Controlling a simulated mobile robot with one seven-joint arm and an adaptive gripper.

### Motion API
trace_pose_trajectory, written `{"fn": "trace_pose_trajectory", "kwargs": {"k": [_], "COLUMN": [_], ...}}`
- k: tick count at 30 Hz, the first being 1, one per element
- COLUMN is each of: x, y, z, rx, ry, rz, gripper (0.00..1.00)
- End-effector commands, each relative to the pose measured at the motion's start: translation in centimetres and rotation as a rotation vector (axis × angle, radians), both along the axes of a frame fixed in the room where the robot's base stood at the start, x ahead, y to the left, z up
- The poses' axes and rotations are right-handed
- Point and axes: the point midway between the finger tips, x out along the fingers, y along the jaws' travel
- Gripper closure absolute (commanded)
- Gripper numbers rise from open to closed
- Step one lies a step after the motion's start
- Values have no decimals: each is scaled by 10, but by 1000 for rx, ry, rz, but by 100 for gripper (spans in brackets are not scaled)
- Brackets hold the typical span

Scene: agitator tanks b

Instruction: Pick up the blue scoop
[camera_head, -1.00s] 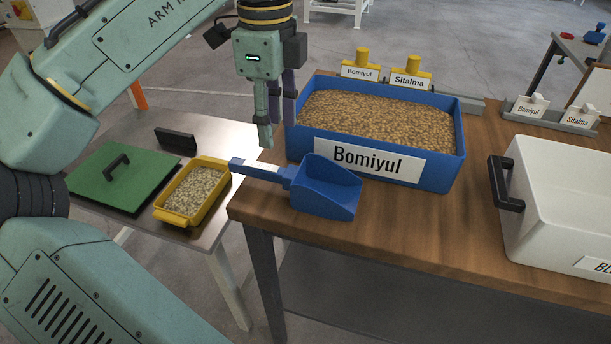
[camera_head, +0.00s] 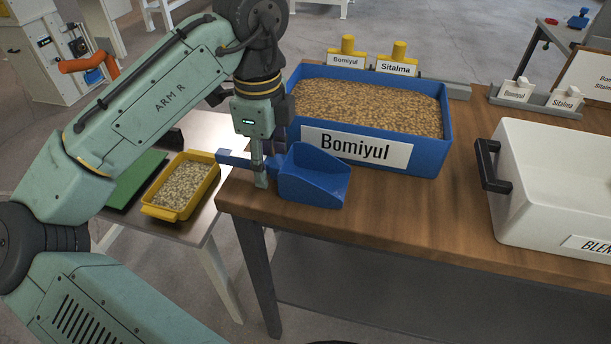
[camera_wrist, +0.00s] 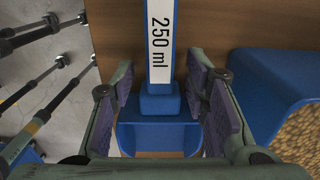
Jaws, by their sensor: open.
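The blue scoop (camera_head: 314,178) lies on the wooden table in front of the blue Bomiyul bin, its handle pointing left past the table edge. In the wrist view the scoop's handle (camera_wrist: 160,50) bears a white "250 ml" label, and its bowl (camera_wrist: 158,138) is partly hidden by my gripper. My gripper (camera_head: 266,178) is down at the scoop's handle, close to where it joins the bowl. In the wrist view my open gripper (camera_wrist: 160,100) has one finger on each side of the handle, with gaps between the pads and the handle.
The blue Bomiyul bin (camera_head: 434,154), full of grain, stands right behind the scoop. A white container (camera_head: 540,190) with a black handle is at the right. A yellow tray (camera_head: 177,212) of pale grains sits on the lower metal table at the left. Bare wood lies between scoop and white container.

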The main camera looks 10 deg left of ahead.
Motion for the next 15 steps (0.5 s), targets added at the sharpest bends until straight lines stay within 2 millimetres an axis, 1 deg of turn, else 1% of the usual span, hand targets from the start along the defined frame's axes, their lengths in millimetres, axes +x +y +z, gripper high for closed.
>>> {"fn": "trace_pose_trajectory", "kwargs": {"k": [2, 15], "x": [0, 0], "y": [0, 0], "z": [0, 0], "rx": [0, 0], "ry": [0, 0], "rz": [0, 0], "gripper": [59, 88]}}
